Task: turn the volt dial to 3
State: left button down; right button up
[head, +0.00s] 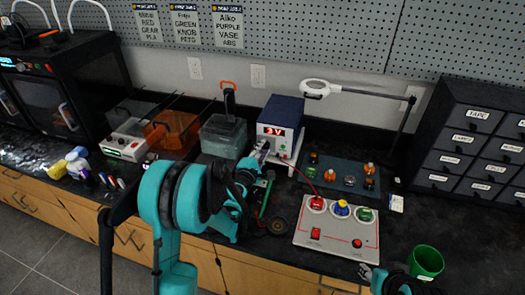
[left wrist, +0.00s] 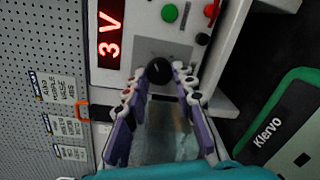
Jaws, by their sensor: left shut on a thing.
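The power supply (head: 282,112) is a dark blue box with a pale front, at the back middle of the bench. Its red display (head: 270,132) reads 3 V, and the display also shows rotated in the left wrist view (left wrist: 110,35). The volt dial (left wrist: 159,70) is a round black knob on the pale front panel. My left gripper (left wrist: 160,76) is shut on the dial, one fingertip on each side. In the head view my left gripper (head: 262,147) is at the front of the box, hiding the dial. My right gripper (head: 372,274) shows only partly at the bottom edge.
Green and red buttons (left wrist: 169,13) sit beside the dial. A grey control panel (head: 338,238) with coloured knobs and a green cup (head: 427,262) stand at right. A clear tank (head: 223,136) and an orange bath (head: 172,135) stand left of the supply. A lamp (head: 316,88) stands behind.

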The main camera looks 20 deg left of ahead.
pick_arm(q)
jog(key=shift+a+m, duration=0.1)
jog(key=shift+m, duration=0.4)
jog(key=c, duration=1.2)
grip_release()
jog(key=shift+w, duration=0.1)
jog(key=s, duration=0.7)
jog(key=shift+s+a+r, duration=0.2)
jog(key=shift+s+r, duration=0.05)
jog(key=shift+s, duration=0.05)
